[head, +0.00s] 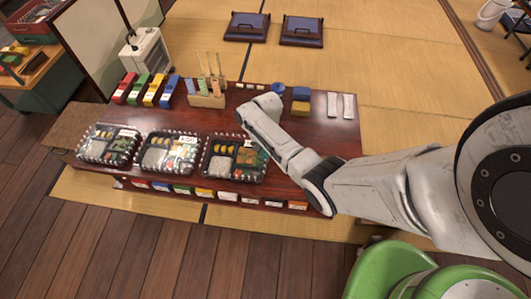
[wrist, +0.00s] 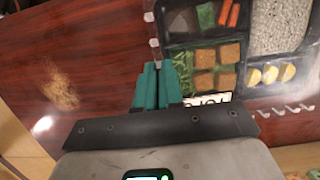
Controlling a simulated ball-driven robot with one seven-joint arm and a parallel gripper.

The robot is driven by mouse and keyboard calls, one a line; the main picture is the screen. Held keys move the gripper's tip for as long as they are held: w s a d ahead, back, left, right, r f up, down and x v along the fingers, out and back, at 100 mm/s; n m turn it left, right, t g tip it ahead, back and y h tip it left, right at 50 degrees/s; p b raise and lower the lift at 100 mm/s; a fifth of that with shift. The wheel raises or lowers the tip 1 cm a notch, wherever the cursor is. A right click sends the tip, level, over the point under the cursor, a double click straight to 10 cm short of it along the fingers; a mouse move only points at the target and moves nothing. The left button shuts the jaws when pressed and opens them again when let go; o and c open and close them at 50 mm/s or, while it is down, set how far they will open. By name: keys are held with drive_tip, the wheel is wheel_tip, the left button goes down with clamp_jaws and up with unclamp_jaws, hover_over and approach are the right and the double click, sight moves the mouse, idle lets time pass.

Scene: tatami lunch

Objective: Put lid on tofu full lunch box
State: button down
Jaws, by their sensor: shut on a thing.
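The tofu lunch box (head: 232,178) is the right-hand one of three black boxes along the table's near edge. In the wrist view this black box (wrist: 196,42) shows brown tofu cubes (wrist: 203,56), greens, orange sticks, rice and yellow slices. A white TOFU card (wrist: 207,99) is partly hidden by my gripper. My gripper (wrist: 155,70) has teal fingers close together at the box's edge, in line with a row of clear tabs (wrist: 155,44). They appear shut on one such tab; I cannot tell whether it belongs to a lid. The arm hides the fingertips in the head view.
Two other filled boxes, a middle one (head: 166,173) and a left one (head: 105,161), stand close by. Behind are coloured cases (head: 150,92), a wooden holder (head: 207,101) with sticks, and blue and yellow blocks (head: 300,100). The dark table's right part (head: 330,140) is mostly bare.

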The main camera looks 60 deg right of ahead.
drive_tip(key=shift+d+b+x, duration=0.2)
drive_tip(key=shift+b+x, duration=0.25)
drive_tip(key=shift+x, duration=0.65)
idle(1.3)
drive_tip(key=shift+w, duration=0.1)
drive_tip(key=c, duration=1.2)
unclamp_jaws()
drive_tip(key=shift+o, duration=0.5)
drive_tip(key=o, duration=0.5)
drive_tip(key=shift+c, duration=0.2)
drive_tip(key=shift+r, duration=0.1)
drive_tip(key=shift+s+a+p+v, duration=0.1)
drive_tip(key=shift+a+p+v, duration=0.15)
drive_tip(key=shift+p+v, duration=1.1)
drive_tip(key=shift+s+a+p+v, duration=0.1)
drive_tip(key=shift+a+p+v, duration=0.15)
drive_tip(key=shift+p+v, duration=1.05)
drive_tip(key=shift+s+a+p+v, duration=0.1)
drive_tip(key=shift+a+p+v, duration=0.15)
drive_tip(key=shift+p+v, duration=1.1)
